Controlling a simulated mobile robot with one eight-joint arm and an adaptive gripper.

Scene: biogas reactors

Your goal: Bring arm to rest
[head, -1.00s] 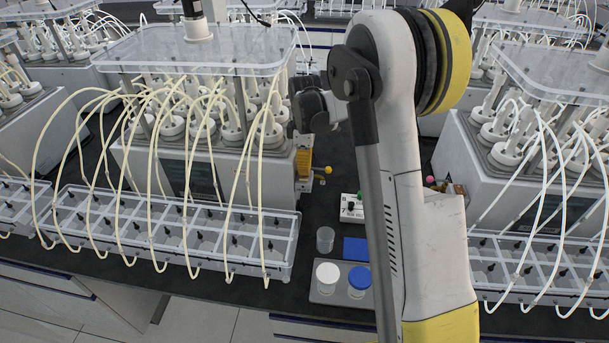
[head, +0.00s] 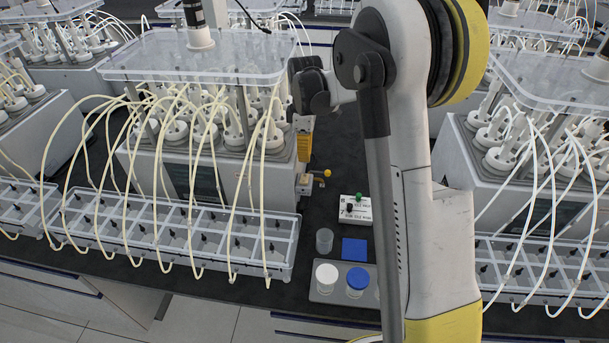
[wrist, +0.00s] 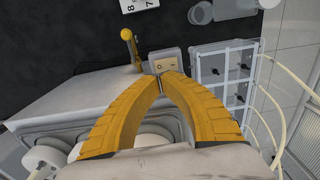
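My gripper (head: 304,158) is partly visible in the head view, below my wrist and beside the right end of the middle reactor. In the wrist view its two yellow fingers (wrist: 160,80) converge and their tips meet, with nothing seen between them. The tips appear over or near a small grey box (wrist: 166,61) on the reactor's side. A valve with a yellow handle (wrist: 130,44) is beside it; the handle also shows in the head view (head: 324,174). My upper arm hides part of the bench at right.
The reactor's clear tray (head: 170,236) with cream tubes is at left; another reactor (head: 550,190) stands at right. A switch box (head: 355,208), clear cup (head: 324,240), blue pad (head: 354,250), white-lidded jar (head: 327,274) and blue-lidded jar (head: 358,279) are on the bench between them.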

